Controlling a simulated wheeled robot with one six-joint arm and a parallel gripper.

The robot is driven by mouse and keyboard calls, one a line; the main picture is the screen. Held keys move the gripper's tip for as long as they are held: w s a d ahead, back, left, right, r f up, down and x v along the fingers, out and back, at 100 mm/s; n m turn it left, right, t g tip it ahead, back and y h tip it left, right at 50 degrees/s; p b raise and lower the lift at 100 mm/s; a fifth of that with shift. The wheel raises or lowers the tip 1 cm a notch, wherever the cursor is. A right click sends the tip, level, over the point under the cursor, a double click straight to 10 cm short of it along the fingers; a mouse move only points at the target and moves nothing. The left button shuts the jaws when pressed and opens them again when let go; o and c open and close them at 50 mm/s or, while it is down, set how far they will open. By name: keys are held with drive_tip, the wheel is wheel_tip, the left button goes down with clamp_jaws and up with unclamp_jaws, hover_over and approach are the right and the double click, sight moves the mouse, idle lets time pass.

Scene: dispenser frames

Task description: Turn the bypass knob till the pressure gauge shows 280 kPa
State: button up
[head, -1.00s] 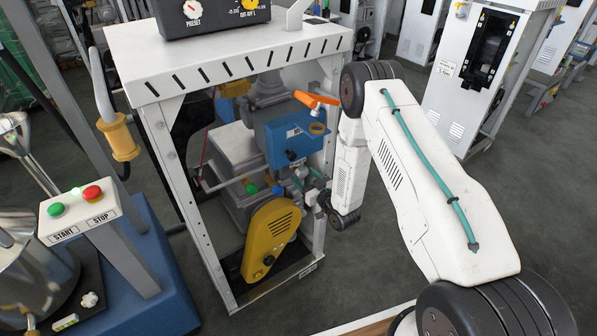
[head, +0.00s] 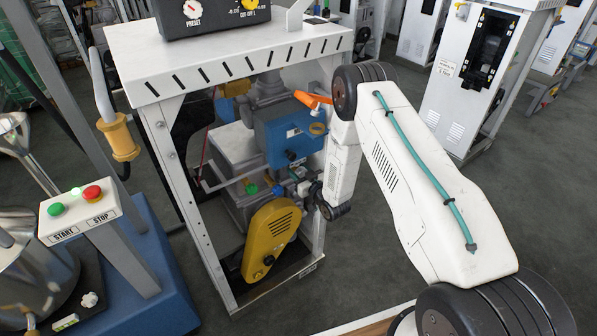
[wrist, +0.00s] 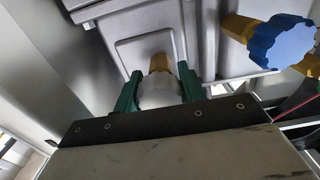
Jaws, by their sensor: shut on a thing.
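In the wrist view, the green fingers of my gripper (wrist: 160,92) stand on both sides of a pale grey-white knob (wrist: 159,96) and are shut on it. A brass stem (wrist: 160,64) shows just beyond this knob, against a grey housing. I cannot read a label that tells whether it is the bypass knob. A blue lobed knob (wrist: 284,43) on a brass fitting is apart from my gripper, at the upper right. In the head view, my gripper is at the pump inside the white frame, small and partly hidden by my wrist. No pressure gauge reading is legible.
The white frame's top (head: 215,50) and posts stand close around my wrist. A blue box (head: 290,137) with an orange lever (head: 312,98) sits above, and a yellow guard (head: 270,240) below. A START/STOP panel (head: 80,208) stands at left. Open floor lies at right.

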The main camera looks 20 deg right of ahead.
drive_tip(key=m, duration=0.6)
drive_tip(key=shift+m, duration=0.3)
drive_tip(key=m, duration=0.3)
drive_tip(key=shift+a+m, duration=0.1)
drive_tip(key=shift+m, duration=0.2)
drive_tip(key=m, duration=0.3)
drive_tip(key=shift+s+m, duration=0.1)
drive_tip(key=shift+m, duration=0.2)
drive_tip(key=m, duration=1.2)
drive_tip(key=shift+r+m, duration=0.1)
drive_tip(key=shift+m, duration=0.2)
drive_tip(key=o, duration=1)
drive_tip(key=shift+c, duration=0.2)
